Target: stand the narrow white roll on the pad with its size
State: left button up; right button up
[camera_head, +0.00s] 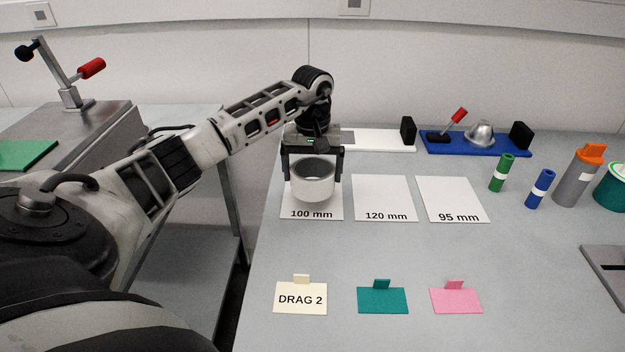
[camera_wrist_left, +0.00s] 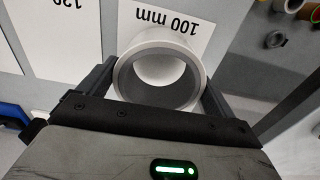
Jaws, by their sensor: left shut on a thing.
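My left gripper (camera_head: 314,176) is shut on a short white roll (camera_head: 314,189) with a grey inside, one finger on each side. The roll is upright, its open end facing up, over the white pad marked 100 mm (camera_head: 289,204). I cannot tell whether it touches the pad. In the left wrist view the roll (camera_wrist_left: 160,96) sits between the fingers, with the 100 mm pad (camera_wrist_left: 203,12) just beyond it. The 120 mm pad (camera_head: 385,193) and the 95 mm pad (camera_head: 452,195) lie to the right, both bare. My right gripper is not in view.
A blue board with a metal dome (camera_head: 480,133) stands behind. Green (camera_head: 503,173) and blue (camera_head: 540,188) cylinders and a grey bottle (camera_head: 576,178) stand at the right. Cream (camera_head: 300,299), teal (camera_head: 382,300) and pink (camera_head: 456,300) cards lie in front. The table between pads and cards is clear.

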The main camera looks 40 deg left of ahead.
pick_arm(q)
notch_tip(320, 180, down, 3)
jog(key=shift+r+p, duration=0.2)
jog(key=shift+p, duration=0.15)
jog(key=shift+f, duration=0.25)
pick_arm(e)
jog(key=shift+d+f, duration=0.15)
pick_arm(q)
jog(key=o, duration=0.7)
jog(key=shift+f, duration=0.2)
jog(key=shift+c, duration=0.2)
jog(key=shift+o, duration=0.8)
jog(key=shift+r, duration=0.35)
notch_tip(320, 180, up, 12)
jog(key=b, duration=0.1)
jog(key=shift+f, duration=0.1)
